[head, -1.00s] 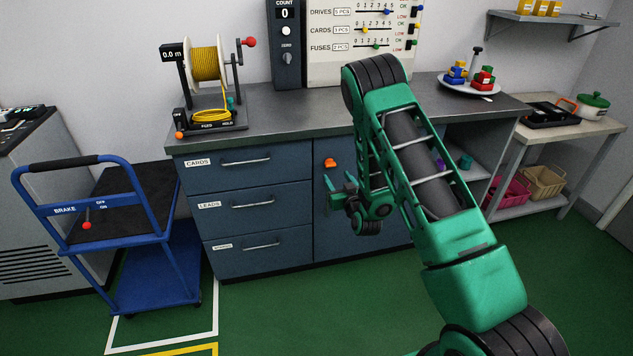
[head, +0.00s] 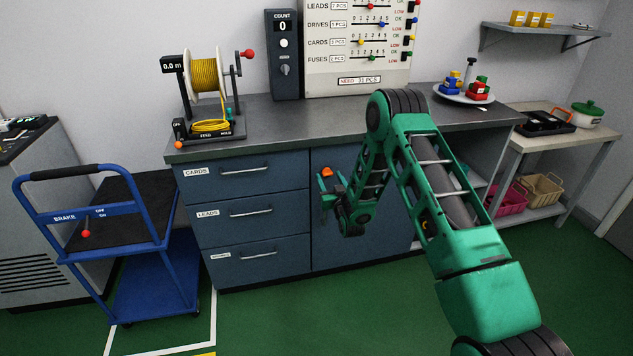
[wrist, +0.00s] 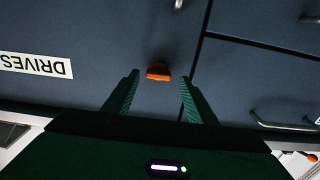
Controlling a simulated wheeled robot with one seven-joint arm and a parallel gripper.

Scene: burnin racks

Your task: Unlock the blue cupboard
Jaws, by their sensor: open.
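The blue cupboard (head: 365,240) is the flat door to the right of the drawers, under the worktop. Its orange turn knob (head: 326,172) sits near the door's upper left. My gripper (head: 325,192) is close in front of the door, just below the knob in the head view. In the wrist view, which is upside down, the open gripper (wrist: 160,78) has a fingertip on each side of the orange knob (wrist: 158,72). Whether the fingers touch the knob or the door cannot be told. A white DRIVES label (wrist: 35,66) is on the cupboard door (wrist: 110,35).
Blue drawers (head: 255,215) with bar handles adjoin the cupboard on the left. The worktop (head: 330,120) above holds a yellow cable reel (head: 207,70). A blue trolley (head: 150,270) stands at left. Green floor (head: 265,315) in front is clear.

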